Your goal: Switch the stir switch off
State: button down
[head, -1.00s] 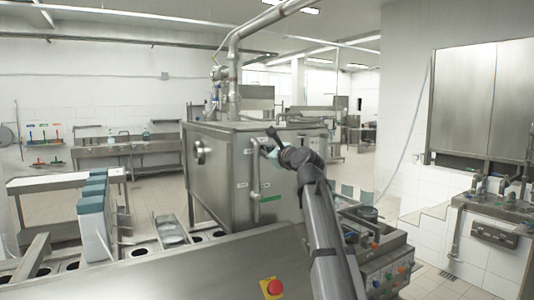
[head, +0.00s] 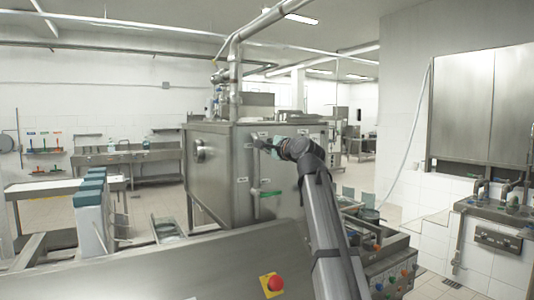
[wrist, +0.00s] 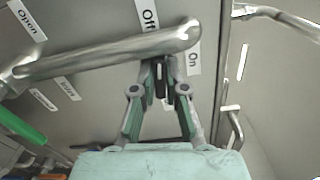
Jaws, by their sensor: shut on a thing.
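The stir switch (wrist: 160,82) appears as a small dark part between my fingertips in the wrist view, mostly hidden by them. An "Off" label (wrist: 149,18) lies up and left of it, and an "On" label (wrist: 194,58) lies to its right. My gripper (wrist: 162,68) is shut on the switch, with a finger on each side. In the head view, my gripper (head: 268,146) is at the upper part of the steel tank's front (head: 230,180). Which position the switch is in cannot be told.
A thick steel handle (wrist: 100,60) crosses the wrist view just beyond my fingertips, close to them. A green-handled valve (head: 268,193) is lower on the tank front. A red stop button (head: 274,284) and a panel of coloured knobs (head: 392,278) are nearer.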

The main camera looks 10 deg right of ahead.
jog(key=shift+n+b, duration=0.5)
jog(key=shift+n, duration=0.4)
jog(key=c, duration=1.2)
grip_release()
jog(key=shift+s, duration=0.1)
jog(key=v, duration=1.1)
jog(key=shift+s+d, duration=0.15)
jog(key=shift+s, duration=0.25)
